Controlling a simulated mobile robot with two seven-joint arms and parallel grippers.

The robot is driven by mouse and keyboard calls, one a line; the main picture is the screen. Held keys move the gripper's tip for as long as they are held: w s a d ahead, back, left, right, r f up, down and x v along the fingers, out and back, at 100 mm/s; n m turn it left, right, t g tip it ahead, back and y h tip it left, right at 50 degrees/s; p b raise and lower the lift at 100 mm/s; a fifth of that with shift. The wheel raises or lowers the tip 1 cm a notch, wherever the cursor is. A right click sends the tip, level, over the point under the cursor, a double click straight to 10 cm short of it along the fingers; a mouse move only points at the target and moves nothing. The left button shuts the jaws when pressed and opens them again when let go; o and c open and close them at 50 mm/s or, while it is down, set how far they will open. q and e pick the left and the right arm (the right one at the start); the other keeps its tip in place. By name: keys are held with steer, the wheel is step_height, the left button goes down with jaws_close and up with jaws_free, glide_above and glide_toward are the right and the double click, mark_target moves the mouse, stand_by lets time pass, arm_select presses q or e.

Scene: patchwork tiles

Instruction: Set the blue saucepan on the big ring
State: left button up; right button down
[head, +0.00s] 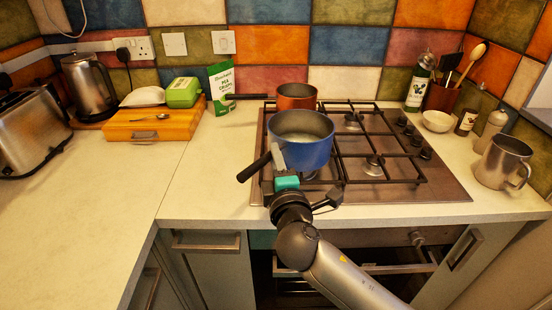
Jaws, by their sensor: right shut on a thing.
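The blue saucepan (308,153) is upright over the left part of the gas hob (440,188), its dark handle (254,168) pointing to the front left. My right gripper (279,160) is shut on this handle close to the pan. I cannot tell whether the pan touches the grate or hangs just above it. An orange saucepan (297,91) stands behind it on the back left ring. The back right ring (352,122) and front right ring (374,165) are bare. The front left ring is mostly hidden under the blue saucepan. My left gripper is out of view.
Left of the hob are a green packet (221,85), a wooden box (152,124), a kettle (90,84) and a toaster (33,131). On the right are a bottle (417,90), a white bowl (437,121) and a metal mug (502,161). The front left worktop is clear.

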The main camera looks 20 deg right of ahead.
steer(key=c, duration=1.2)
jaws_free()
steer(key=shift+f, duration=0.2)
steer(key=o, duration=0.5)
steer(key=shift+r, duration=0.1)
steer(key=s+a, duration=0.1)
steer(key=s, duration=1.1)
steer(key=shift+a+r, duration=0.2)
steer(key=shift+r, duration=0.1)
steer(key=shift+f, duration=0.1)
